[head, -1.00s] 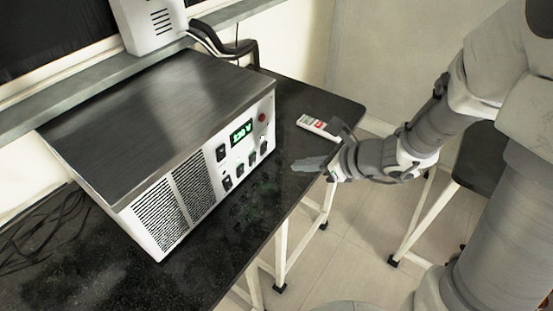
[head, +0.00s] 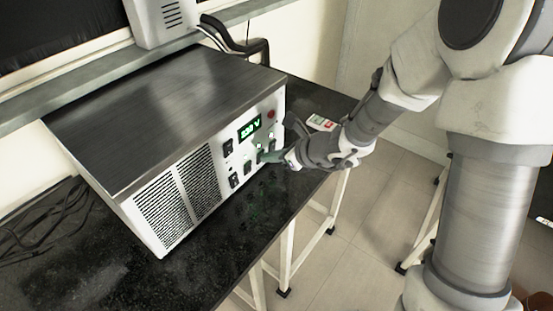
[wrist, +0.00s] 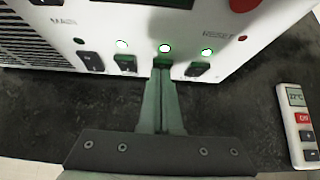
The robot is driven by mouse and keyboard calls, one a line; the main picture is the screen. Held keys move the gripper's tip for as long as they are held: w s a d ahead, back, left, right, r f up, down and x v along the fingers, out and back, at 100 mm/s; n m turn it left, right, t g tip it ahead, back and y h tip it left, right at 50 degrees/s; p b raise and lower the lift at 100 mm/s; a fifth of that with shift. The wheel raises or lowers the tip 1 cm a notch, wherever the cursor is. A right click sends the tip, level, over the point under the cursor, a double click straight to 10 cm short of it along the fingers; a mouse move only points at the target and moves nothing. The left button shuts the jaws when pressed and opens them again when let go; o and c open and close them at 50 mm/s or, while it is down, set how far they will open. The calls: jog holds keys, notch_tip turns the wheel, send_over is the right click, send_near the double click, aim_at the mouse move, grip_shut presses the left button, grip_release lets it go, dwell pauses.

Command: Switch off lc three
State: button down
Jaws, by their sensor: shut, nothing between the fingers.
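The metal power unit (head: 170,110) stands on the black table, its white front panel carrying a lit green display (head: 249,129). In the wrist view, a row of dark switches runs along the panel's lower part: a left one (wrist: 91,62), then three with glowing green-white lamps above, the left lamp (wrist: 122,44), middle lamp (wrist: 164,48) and right lamp (wrist: 207,52). Their labels are unreadable, so I cannot tell which is lc three. My gripper (wrist: 163,75) is shut and empty, its tips at the middle lamp's switch, partly hiding it; contact is unclear.
A red button (wrist: 243,4) is at the panel's upper right. A white remote (head: 321,123) lies on the table (head: 120,270) right of the unit, also in the wrist view (wrist: 298,125). Cables (head: 45,225) lie at the left. The table front is clear.

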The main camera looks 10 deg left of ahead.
jog(key=shift+w+a+r, duration=0.1)
jog(key=shift+w+a, duration=0.1)
jog(key=shift+a, duration=0.1)
jog(key=shift+r, duration=0.15)
jog(key=shift+r+p, duration=0.5)
jog(key=shift+r, duration=0.2)
jog(key=shift+d, duration=0.1)
